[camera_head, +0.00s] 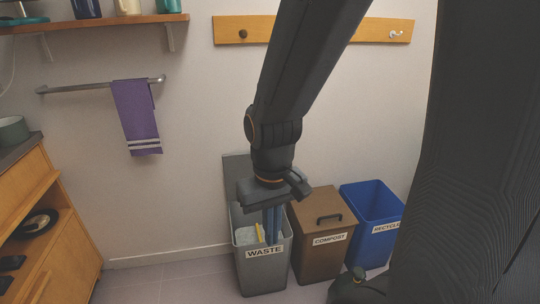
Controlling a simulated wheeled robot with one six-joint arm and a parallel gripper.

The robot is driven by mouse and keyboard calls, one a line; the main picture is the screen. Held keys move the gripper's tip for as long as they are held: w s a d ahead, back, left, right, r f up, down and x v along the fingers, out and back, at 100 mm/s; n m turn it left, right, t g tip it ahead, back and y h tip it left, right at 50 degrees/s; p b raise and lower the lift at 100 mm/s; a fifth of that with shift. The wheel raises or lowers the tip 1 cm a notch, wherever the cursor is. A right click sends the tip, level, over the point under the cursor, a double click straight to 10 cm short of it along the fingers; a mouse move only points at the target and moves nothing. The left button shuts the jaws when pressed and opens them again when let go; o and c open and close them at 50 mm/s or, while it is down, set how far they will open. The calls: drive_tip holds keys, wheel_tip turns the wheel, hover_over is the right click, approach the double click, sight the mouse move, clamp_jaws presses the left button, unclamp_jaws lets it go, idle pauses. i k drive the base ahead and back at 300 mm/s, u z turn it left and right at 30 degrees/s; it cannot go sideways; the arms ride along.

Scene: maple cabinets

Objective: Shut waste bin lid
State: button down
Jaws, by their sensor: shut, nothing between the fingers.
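The grey waste bin (262,275), labelled WASTE, stands on the floor against the wall. Its grey lid (236,176) is open and stands upright at the back of the bin, partly hidden behind my arm. Pale crumpled rubbish and a yellow item show inside the bin. My gripper (272,238) points down at the bin's opening, towards its right side and in front of the raised lid. Its fingers are shut with nothing between them. I cannot tell whether the fingertips are inside the bin or just in front of it.
The brown compost bin (325,250), with its lid down, stands right beside the waste bin. The open blue recycling bin (372,222) is further right. A wooden cabinet (62,262) is at left. A purple towel (136,115) hangs on a wall rail. Floor left of the bins is clear.

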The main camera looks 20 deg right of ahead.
sight(236, 166)
drive_tip(key=u, duration=0.1)
drive_tip(key=i, duration=1.25)
drive_tip(key=z, duration=0.45)
